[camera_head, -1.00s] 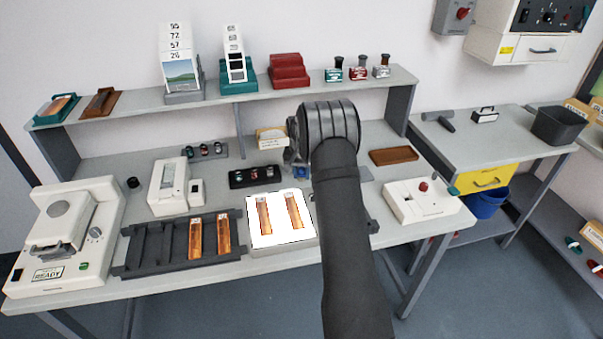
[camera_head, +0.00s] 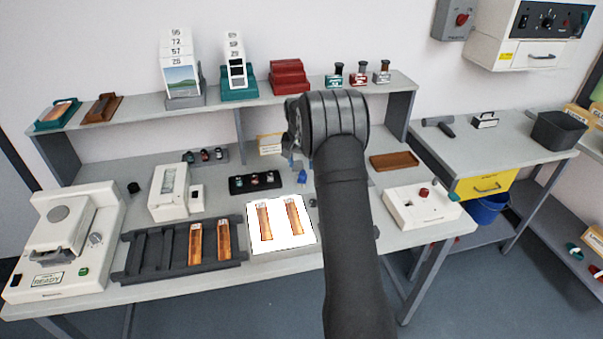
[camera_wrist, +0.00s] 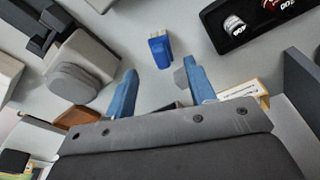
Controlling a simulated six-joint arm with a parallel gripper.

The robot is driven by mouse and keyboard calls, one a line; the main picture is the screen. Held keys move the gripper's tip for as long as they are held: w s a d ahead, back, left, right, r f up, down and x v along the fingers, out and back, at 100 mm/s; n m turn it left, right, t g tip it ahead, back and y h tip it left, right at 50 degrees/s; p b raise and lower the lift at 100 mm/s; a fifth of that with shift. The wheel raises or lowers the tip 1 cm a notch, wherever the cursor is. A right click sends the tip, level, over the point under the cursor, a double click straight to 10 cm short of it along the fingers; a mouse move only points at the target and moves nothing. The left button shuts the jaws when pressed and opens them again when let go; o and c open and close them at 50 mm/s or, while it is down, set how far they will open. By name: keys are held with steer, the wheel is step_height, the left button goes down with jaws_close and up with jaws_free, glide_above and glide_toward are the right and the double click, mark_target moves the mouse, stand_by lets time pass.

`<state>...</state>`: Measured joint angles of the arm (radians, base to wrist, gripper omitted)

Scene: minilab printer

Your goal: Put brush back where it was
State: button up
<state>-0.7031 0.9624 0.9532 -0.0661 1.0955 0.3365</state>
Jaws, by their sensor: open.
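A small blue block-like object, apparently the brush (camera_wrist: 160,49), rests on the grey bench in the wrist view. It has a small brownish part at its upper end. It also shows as a small blue shape in the head view (camera_head: 301,177), just left of my arm. My gripper (camera_wrist: 162,84) has two blue fingers spread wide, with nothing between them. The brush lies beyond the fingertips, apart from them. In the head view my wrist hides most of the gripper.
A black holder with vials (camera_head: 250,182) stands left of the brush. A lit panel with two film strips (camera_head: 258,243) is in front. A labelled card (camera_head: 270,144) stands behind, and a brown tray (camera_head: 394,160) lies to the right. Bare bench separates them.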

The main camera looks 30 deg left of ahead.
mark_target(302, 174)
steer(key=shift+s+d+r, duration=0.1)
steer(key=shift+s+r, duration=0.05)
steer(key=shift+r, duration=0.75)
steer(key=shift+s+r, duration=0.1)
steer(key=shift+r, duration=0.8)
steer(key=f, duration=0.4)
steer(key=w+f, duration=0.1)
steer(key=f, duration=0.7)
steer(key=shift+w+a+f, duration=0.2)
steer(key=shift+w, duration=0.15)
step_height(302, 174, up, 3)
steer(key=shift+f, duration=0.1)
steer(key=shift+r, duration=0.8)
